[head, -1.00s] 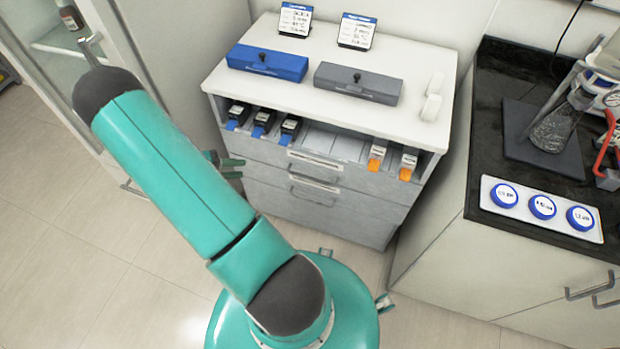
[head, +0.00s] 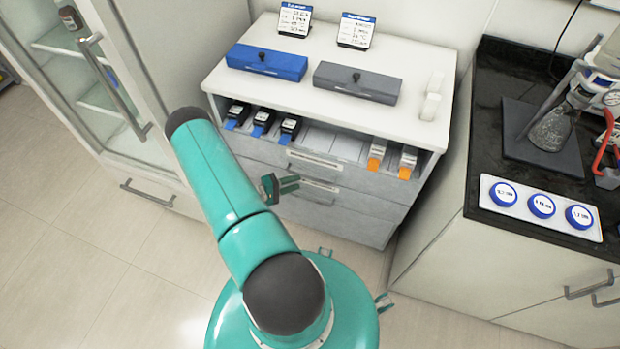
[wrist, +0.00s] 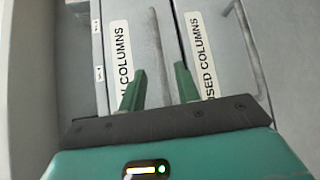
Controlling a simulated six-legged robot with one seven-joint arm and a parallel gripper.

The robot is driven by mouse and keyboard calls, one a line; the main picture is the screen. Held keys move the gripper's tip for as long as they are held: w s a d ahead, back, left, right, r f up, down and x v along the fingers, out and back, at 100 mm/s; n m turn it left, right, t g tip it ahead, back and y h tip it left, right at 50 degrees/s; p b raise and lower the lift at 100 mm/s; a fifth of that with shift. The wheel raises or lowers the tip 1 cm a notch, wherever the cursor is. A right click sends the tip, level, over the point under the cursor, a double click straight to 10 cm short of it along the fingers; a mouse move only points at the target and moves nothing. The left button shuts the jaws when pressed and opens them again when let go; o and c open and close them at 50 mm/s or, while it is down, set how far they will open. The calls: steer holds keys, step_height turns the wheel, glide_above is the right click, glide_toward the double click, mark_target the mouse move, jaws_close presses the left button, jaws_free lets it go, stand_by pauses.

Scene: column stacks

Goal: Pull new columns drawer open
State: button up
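The new columns drawer (head: 372,181) is the upper grey drawer of the white cabinet, below the open shelf. It looks shut. In the wrist view its label (wrist: 121,52), reading "COLUMNS" with the first word mostly hidden by a finger, runs sideways beside its bar handle (wrist: 158,48). My gripper (head: 284,187) is in front of the drawers. It also shows in the wrist view (wrist: 160,88), open and empty, its two green fingers apart. The handle appears between the fingers in the picture, beyond the tips; contact does not show.
The used columns drawer (wrist: 203,50) is directly below, with its own handle (wrist: 250,48). Blue (head: 266,63) and grey (head: 357,82) boxes sit on the cabinet top. A glass-doored cabinet (head: 110,85) stands left, a dark-topped bench (head: 490,130) right. Floor in front is partly clear.

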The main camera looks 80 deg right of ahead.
mark_target(310, 178)
steer(key=x, duration=0.7)
steer(key=shift+c, duration=0.2)
jaws_close()
